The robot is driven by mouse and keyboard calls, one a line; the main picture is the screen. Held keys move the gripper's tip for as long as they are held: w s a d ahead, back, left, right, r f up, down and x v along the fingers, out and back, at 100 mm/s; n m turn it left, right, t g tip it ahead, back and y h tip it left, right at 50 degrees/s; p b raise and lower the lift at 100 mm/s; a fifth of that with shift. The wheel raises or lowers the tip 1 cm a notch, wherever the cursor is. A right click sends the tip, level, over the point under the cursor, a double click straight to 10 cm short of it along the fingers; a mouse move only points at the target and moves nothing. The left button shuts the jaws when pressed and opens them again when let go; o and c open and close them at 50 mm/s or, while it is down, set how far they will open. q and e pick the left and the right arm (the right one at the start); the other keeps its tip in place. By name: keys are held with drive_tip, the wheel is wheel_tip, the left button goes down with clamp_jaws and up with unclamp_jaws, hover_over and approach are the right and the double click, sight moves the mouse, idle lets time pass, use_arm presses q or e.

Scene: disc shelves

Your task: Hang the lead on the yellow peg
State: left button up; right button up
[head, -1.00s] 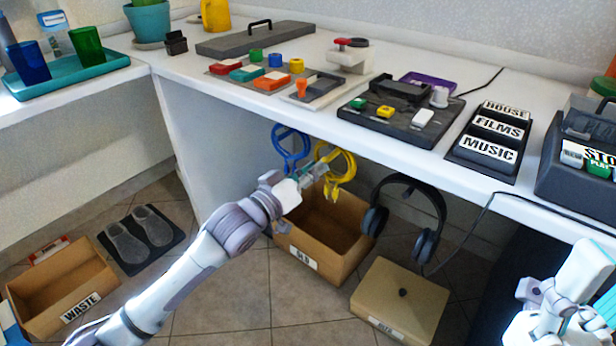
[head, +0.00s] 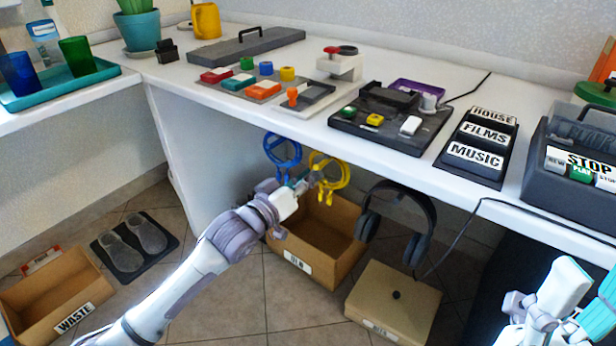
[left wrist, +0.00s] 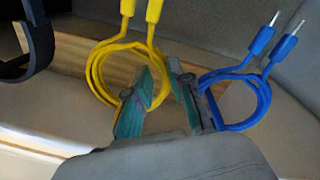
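A yellow coiled lead (head: 343,173) hangs below the table's front edge, its plug ends pointing down. It also shows in the left wrist view (left wrist: 94,72). A blue coiled lead (head: 270,148) hangs to its left, and in the left wrist view it is to the right (left wrist: 262,103). My left gripper (head: 313,178) is at the yellow coil's left side. In the left wrist view its fingers (left wrist: 160,72) stand apart, with part of the yellow coil between them. I cannot make out a yellow peg. My right gripper (head: 535,312) is at the lower right, fingers unclear.
Black headphones (head: 425,205) hang right of the yellow lead. An open cardboard box (head: 310,266) and a closed box (head: 392,298) stand on the floor below. The table (head: 300,126) overhangs the leads. A cable (head: 465,232) hangs at the right.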

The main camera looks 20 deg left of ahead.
use_arm(q)
drive_tip(key=o, duration=0.4)
drive_tip(key=v, duration=1.2)
